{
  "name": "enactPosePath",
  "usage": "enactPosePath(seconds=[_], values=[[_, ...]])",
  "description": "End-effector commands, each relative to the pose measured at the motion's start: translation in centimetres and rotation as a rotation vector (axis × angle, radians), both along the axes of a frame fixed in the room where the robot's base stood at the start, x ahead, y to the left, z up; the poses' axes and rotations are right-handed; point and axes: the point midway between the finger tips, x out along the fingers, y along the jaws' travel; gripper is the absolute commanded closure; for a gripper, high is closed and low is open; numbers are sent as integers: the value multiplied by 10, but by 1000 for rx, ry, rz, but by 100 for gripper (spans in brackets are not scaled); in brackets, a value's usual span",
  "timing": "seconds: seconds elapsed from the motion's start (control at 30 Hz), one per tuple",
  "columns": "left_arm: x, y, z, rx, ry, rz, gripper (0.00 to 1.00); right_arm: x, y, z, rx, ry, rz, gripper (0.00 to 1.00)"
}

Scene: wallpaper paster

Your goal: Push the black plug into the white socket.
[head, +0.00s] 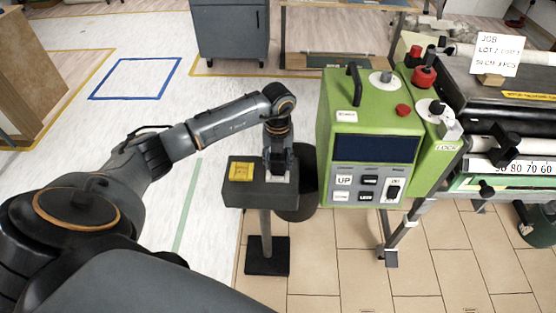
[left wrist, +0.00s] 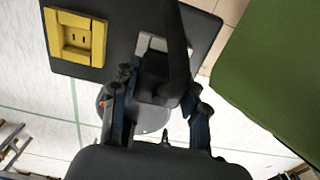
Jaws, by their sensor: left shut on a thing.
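My left gripper (head: 278,170) points down over the right part of a small dark stand (head: 243,197). It is shut on the black plug (left wrist: 158,82), which shows between its fingers in the left wrist view with its thick black cord (left wrist: 177,40) running up. The white socket (left wrist: 146,46) lies just beyond the plug, mostly covered by plug and cord. In the head view only slivers of the white socket (head: 291,178) show around the gripper. I cannot tell whether the plug touches the socket or is in it. My right gripper is not in view.
A yellow socket (head: 241,172) sits on the stand, left of the white one; it also shows in the left wrist view (left wrist: 76,38). A green machine (head: 335,120) with a screen stands close to the right. White floor is clear at left.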

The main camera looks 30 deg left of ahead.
Motion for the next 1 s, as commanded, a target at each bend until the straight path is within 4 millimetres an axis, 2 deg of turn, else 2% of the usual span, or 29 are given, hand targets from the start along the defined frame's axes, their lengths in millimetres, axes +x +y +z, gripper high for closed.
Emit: enactPosePath(seconds=[0.4,0.43,0.53,0.87,1.0], values=[[0,0,-7,-1,1,0,94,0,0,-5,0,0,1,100],[-1,0,-8,0,1,0,50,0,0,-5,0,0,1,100],[-1,0,-8,0,2,0,29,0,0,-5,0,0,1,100],[0,0,-6,0,0,0,29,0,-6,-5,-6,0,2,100],[1,0,7,1,-3,-1,29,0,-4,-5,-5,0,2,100]])
